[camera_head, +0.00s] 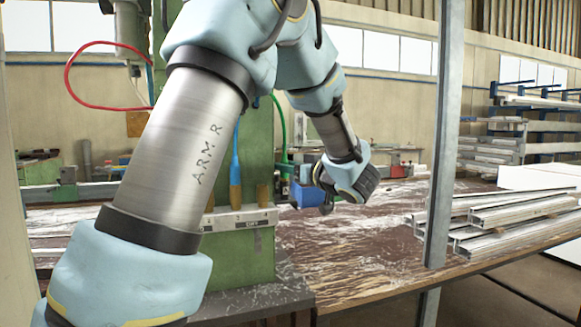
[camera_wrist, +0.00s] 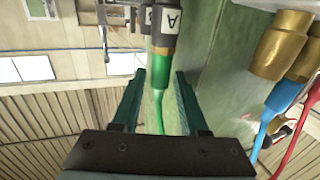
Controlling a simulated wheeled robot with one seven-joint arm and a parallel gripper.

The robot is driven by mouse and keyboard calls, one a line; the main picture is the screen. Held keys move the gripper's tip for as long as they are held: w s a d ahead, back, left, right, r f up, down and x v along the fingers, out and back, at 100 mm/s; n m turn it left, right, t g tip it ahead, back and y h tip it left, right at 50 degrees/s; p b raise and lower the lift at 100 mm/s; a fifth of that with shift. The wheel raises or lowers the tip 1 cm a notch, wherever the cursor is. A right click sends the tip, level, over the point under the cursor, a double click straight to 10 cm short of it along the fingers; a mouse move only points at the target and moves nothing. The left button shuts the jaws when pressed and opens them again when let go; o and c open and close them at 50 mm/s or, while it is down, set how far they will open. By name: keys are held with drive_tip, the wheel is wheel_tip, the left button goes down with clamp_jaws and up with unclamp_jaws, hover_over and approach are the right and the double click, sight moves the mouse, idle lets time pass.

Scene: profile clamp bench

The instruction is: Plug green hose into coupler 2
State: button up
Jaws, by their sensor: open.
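In the wrist view, my gripper (camera_wrist: 157,82) is open, with its two teal fingers on either side of the green hose (camera_wrist: 160,110). Gaps show between the hose and both fingers. The hose's green sleeve leads into a dark grey end piece marked "A" (camera_wrist: 164,22), at the top edge. A brass coupler (camera_wrist: 278,48) with no hose in it is to the right. In the head view, the green hose (camera_head: 281,125) shows behind my arm, and a brass coupler (camera_head: 262,195) stands on the numbered pale bar (camera_head: 248,219). My arm hides part of the bar.
A blue hose (camera_wrist: 284,97) and a red hose (camera_wrist: 298,130) run from neighbouring brass couplers in the wrist view. The green post (camera_head: 258,150) stands behind the bar. A grey upright (camera_head: 442,150) and stacked metal profiles (camera_head: 510,212) are to the right on the bench.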

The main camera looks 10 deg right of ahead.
clamp_jaws()
drive_tip(key=shift+c, duration=1.5)
unclamp_jaws()
clamp_jaws()
drive_tip(key=shift+r+p, duration=0.75)
drive_tip(key=shift+r, duration=0.05)
idle(0.3)
drive_tip(key=shift+r+p, duration=0.95)
drive_tip(key=shift+r, duration=0.25)
drive_tip(key=shift+r, duration=0.1)
drive_tip(key=shift+s, duration=0.1)
